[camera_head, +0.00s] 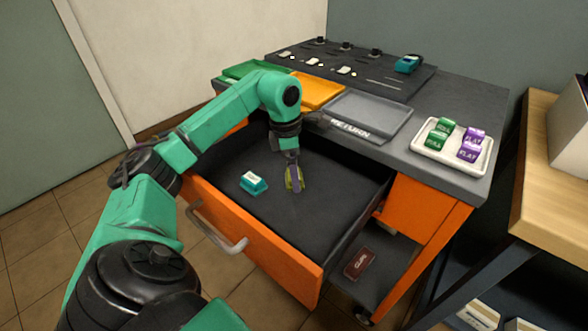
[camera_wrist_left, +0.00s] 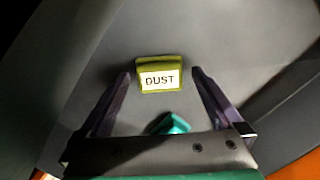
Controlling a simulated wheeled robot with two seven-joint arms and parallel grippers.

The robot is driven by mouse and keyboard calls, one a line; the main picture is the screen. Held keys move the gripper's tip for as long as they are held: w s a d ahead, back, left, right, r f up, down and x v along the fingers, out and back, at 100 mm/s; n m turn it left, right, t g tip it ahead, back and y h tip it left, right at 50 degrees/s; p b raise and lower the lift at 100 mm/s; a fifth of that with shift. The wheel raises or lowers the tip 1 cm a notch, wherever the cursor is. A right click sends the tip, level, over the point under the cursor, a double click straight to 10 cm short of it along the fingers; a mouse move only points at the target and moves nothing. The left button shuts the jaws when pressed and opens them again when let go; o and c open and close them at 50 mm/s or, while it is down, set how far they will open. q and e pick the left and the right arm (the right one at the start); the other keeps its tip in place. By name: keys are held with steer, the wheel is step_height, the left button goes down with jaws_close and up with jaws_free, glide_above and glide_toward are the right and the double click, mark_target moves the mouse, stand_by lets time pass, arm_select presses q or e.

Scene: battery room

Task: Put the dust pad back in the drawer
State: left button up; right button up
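The dust pad (camera_wrist_left: 160,76) is olive-yellow with a white label reading DUST. In the head view the dust pad (camera_head: 301,180) shows inside the open drawer (camera_head: 335,205), partly hidden by my left gripper (camera_head: 293,183). In the wrist view my left gripper (camera_wrist_left: 161,78) is open, its fingertips on either side of the pad with a small gap at each side. The pad appears to rest on the dark drawer floor. My right gripper is not in view.
A teal pad (camera_head: 253,183) lies in the drawer, left of my gripper. On the bench top are a grey RETURN tray (camera_head: 368,112), an orange tray (camera_head: 318,90), a green tray (camera_head: 243,69) and a white tray (camera_head: 452,164) with green and purple blocks. A dark red item (camera_head: 358,263) lies below.

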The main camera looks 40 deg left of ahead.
mark_target(288, 173)
arm_select(q)
steer(key=shift+r, duration=0.15)
step_height(288, 173, up, 13)
steer(key=s+a+p, duration=0.1)
steer(key=p, duration=0.3)
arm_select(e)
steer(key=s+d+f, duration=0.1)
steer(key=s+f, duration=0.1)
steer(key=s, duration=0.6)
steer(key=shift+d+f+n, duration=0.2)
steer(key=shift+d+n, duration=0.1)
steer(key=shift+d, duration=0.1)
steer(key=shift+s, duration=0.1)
